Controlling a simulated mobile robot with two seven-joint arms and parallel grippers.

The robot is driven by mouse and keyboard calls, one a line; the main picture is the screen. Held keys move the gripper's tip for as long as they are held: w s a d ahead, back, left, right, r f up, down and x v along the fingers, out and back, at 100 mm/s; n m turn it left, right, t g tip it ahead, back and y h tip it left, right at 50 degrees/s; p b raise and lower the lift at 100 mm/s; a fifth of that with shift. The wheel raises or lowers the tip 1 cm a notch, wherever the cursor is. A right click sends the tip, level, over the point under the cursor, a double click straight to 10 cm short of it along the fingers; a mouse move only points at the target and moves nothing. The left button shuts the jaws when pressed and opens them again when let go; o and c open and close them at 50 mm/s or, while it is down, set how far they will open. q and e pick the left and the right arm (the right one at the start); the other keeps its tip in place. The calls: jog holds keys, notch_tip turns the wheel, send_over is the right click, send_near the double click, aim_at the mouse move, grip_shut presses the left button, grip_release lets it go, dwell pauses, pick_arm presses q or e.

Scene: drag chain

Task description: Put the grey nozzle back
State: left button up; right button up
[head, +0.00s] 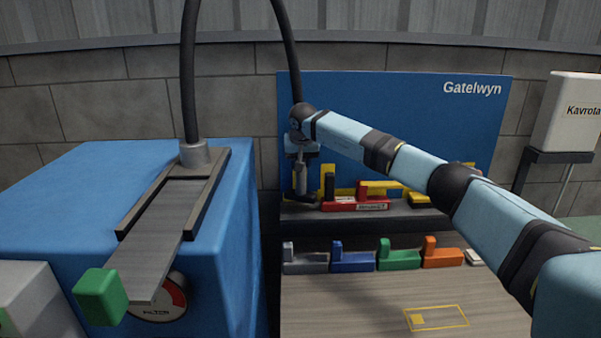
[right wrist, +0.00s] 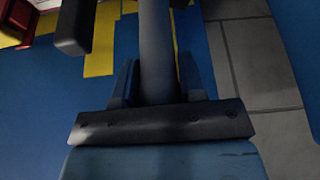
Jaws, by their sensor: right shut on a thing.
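My right gripper (head: 301,160) reaches in from the right to the left end of the dark shelf, in front of the blue panel. It is shut on a grey cylindrical piece, which looks like the grey nozzle (head: 300,182). In the right wrist view the grey cylinder (right wrist: 157,50) stands between the two fingers (right wrist: 157,85) of the gripper. A black hose (head: 288,45) comes down from above to the wrist area; how it joins the nozzle is hidden. The nozzle's lower end is near the shelf; I cannot tell if it touches. My left gripper is not in view.
A red labelled block (head: 355,204) and a black post (head: 329,187) stand close right of the gripper on the shelf (head: 410,222). Grey (head: 305,262), blue, green and orange blocks line the table. A blue machine (head: 80,170) with a chute stands left. The table front is mostly clear.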

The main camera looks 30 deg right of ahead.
aim_at(300, 174)
notch_tip(300, 174, down, 3)
jog(key=shift+a+f, duration=0.1)
jog(key=shift+a, duration=0.05)
jog(key=shift+w+d+f+p, duration=0.2)
jog(key=shift+f+p, duration=0.15)
jog(key=shift+f, duration=0.1)
jog(key=o, duration=0.8)
jog(key=shift+r, duration=0.3)
jog(key=b+v, duration=0.1)
jog(key=v, duration=1)
jog(key=shift+s+a+r, duration=0.15)
jog(key=shift+s+r, duration=0.1)
jog(key=shift+r, duration=0.05)
